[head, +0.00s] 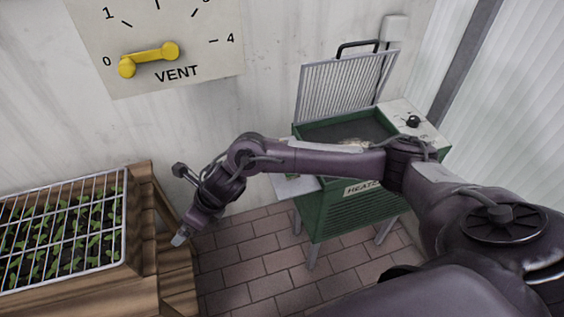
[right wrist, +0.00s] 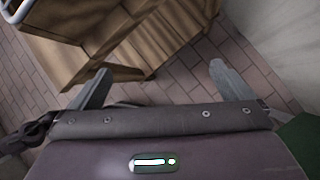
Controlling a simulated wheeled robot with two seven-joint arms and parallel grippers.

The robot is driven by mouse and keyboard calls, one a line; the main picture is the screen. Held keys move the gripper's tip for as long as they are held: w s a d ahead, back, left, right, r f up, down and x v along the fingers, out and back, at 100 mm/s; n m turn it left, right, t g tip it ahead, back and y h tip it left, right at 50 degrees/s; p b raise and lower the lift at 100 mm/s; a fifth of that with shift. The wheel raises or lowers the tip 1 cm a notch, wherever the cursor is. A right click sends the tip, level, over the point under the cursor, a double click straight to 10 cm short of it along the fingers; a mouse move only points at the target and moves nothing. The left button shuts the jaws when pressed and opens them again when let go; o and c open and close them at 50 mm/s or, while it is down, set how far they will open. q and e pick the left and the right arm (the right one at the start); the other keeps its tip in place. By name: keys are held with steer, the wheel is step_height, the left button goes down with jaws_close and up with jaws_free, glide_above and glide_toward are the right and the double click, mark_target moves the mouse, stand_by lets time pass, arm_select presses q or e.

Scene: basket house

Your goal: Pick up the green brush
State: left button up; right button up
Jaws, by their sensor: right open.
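I cannot make out a green brush in either view. My right gripper (head: 180,239) hangs at the end of my right arm, just right of the wooden planter's end and above the brick floor. In the right wrist view my right gripper (right wrist: 160,68) has its two fingers spread wide with nothing between them. Wooden boards and floor tiles show beyond the fingers. My left gripper is in neither view.
A wooden planter (head: 148,215) with seedlings under a white wire grid (head: 60,190) stands at left. A green heater (head: 345,222) with a raised grille lid (head: 340,85) stands against the wall, partly behind my arm. Brick floor (head: 265,265) lies clear between them. A yellow vent handle (head: 150,58) is on the wall.

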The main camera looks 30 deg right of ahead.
steer(key=w+d+r+n+g+h, duration=0.1)
steer(key=d+r+n, duration=0.1)
steer(key=d, duration=0.8)
steer(key=w+d+r+n+g+h, duration=0.1)
steer(key=d+r+n, duration=0.2)
steer(key=d, duration=0.7)
steer(key=w+d+r+n+g+h, duration=0.1)
steer(key=d+r+n+h, duration=0.1)
steer(key=d, duration=0.8)
steer(key=shift+w+d+r+n+g, duration=0.2)
steer(key=shift+w+n+g, duration=0.1)
steer(key=shift+w, duration=0.1)
steer(key=shift+d+f, duration=0.1)
steer(key=shift+f, duration=0.05)
steer(key=f, duration=0.6)
steer(key=shift+s+a+f, duration=0.2)
steer(key=shift+s+a, duration=0.05)
steer(key=shift+a, duration=0.15)
steer(key=shift+w+f, duration=0.1)
steer(key=shift+f, duration=0.35)
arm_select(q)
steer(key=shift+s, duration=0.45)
arm_select(e)
steer(key=c, duration=0.9)
